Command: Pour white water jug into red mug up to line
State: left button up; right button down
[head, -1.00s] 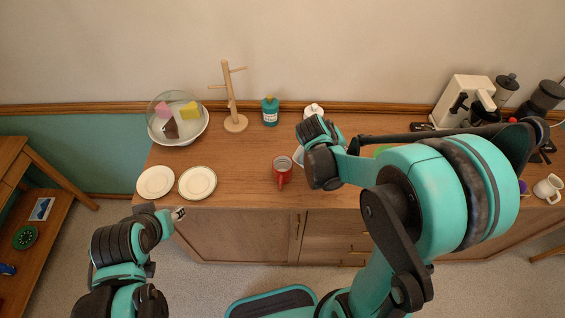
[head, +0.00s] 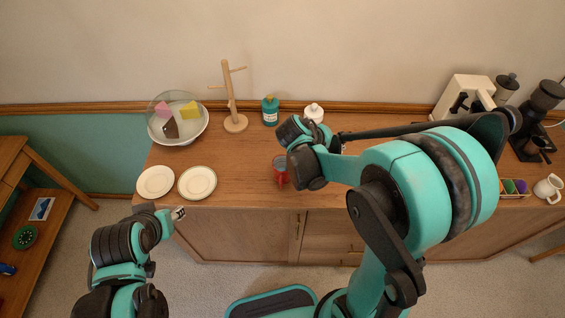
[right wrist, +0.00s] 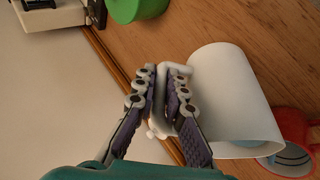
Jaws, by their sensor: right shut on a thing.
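The white jug (right wrist: 222,88) shows in the right wrist view, with pale blue inside its end nearest the red mug; I cannot tell its exact tilt. My right gripper (right wrist: 165,75) is shut on the jug's handle. The red mug (head: 281,174) stands on the wooden cabinet, just left of my right gripper in the head view. The mug (right wrist: 298,128) also shows at the right edge of the right wrist view, partly hidden by the jug.
Two plates (head: 155,181) lie at the cabinet's left. A bowl with sponges (head: 180,138), a wooden mug tree (head: 235,122), a teal bottle (head: 270,111) and a white bottle (head: 314,112) stand at the back. A green object (right wrist: 135,8) is near the right gripper.

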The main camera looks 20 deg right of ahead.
jog(key=shift+w+a+r+n+h, duration=0.15)
jog(key=shift+a+r+h, duration=0.1)
jog(key=shift+r+h, duration=0.2)
jog(key=shift+a+r+n+h, duration=0.15)
jog(key=shift+a+r+h, duration=0.15)
jog(key=shift+r, duration=0.2)
dwell(1.6)
jog(key=shift+d, duration=0.15)
jog(key=d+f+y, duration=0.1)
jog(key=f, duration=0.1)
jog(key=s+d+f+m+y, duration=0.1)
jog(key=d+y, duration=0.1)
jog(key=shift+f+y, duration=0.25)
jog(key=shift+f, duration=0.1)
jog(key=shift+w+d+f, duration=0.1)
jog(key=shift+s+d+f+m+t+y+b, duration=0.2)
jog(key=shift+d+f+t+y+b, duration=0.1)
jog(key=shift+d+f+y+b, duration=0.55)
jog(key=shift+s+d+f+m+t+y+b, duration=0.2)
jog(key=shift+d+f+t+y+b, duration=0.15)
jog(key=shift+d+f+y, duration=0.55)
jog(key=shift+s+d+f+m+t+y+b, duration=0.25)
jog(key=shift+d+f+y+b, duration=0.35)
jog(key=shift+f+y, duration=0.5)
notch_tip(320, 180, up, 5)
jog(key=p, duration=0.4)
jog(key=shift+a, duration=0.1)
